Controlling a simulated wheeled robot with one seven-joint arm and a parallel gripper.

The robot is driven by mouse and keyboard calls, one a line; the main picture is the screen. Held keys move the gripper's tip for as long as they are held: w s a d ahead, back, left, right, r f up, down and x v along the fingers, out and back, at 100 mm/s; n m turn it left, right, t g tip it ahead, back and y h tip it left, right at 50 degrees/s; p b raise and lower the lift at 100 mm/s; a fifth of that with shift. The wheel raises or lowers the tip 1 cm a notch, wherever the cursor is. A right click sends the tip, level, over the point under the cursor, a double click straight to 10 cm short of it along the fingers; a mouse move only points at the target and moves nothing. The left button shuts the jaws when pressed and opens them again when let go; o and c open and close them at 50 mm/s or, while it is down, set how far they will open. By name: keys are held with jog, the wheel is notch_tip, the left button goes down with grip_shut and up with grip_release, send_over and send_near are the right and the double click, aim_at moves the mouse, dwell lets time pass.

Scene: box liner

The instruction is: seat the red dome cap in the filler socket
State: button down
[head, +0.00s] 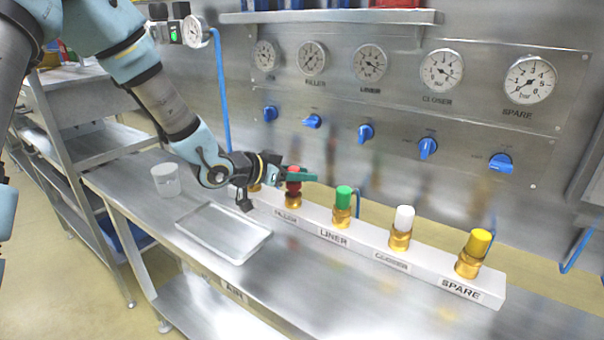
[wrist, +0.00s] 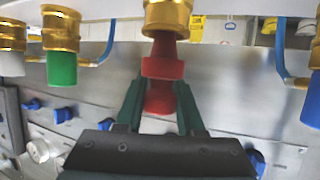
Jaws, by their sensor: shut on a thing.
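The red dome cap (head: 294,171) is held between the dark green fingers of my gripper (head: 298,178) above the FILLER label. In the wrist view the red cap (wrist: 163,68) is between the two fingers (wrist: 160,98), which are shut on it. Its narrower red end meets the mouth of the brass filler socket (wrist: 167,15) in that picture. The socket also shows below the cap in the head view (head: 292,200). The cap looks roughly in line with the socket. I cannot tell how far the end is inside. The fingers partly cover the cap's dome.
Along the white rail (head: 377,253) stand a green cap (head: 343,196), a white cap (head: 404,218) and a yellow cap (head: 479,241) in brass sockets. A blue cap (wrist: 311,102) shows on the other side. A clear tray (head: 224,232) and a pale cup (head: 166,180) are on the bench.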

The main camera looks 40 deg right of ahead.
jog(key=shift+f+b, duration=0.7)
jog(key=shift+f, duration=0.15)
dwell(0.6)
jog(key=shift+c, duration=2.2)
grip_release()
jog(key=shift+a, duration=0.1)
jog(key=s+b+v, duration=0.1)
jog(key=v, duration=0.9)
jog(key=shift+w+a, duration=0.3)
jog(key=shift+w, duration=0.2)
jog(key=shift+w, duration=0.15)
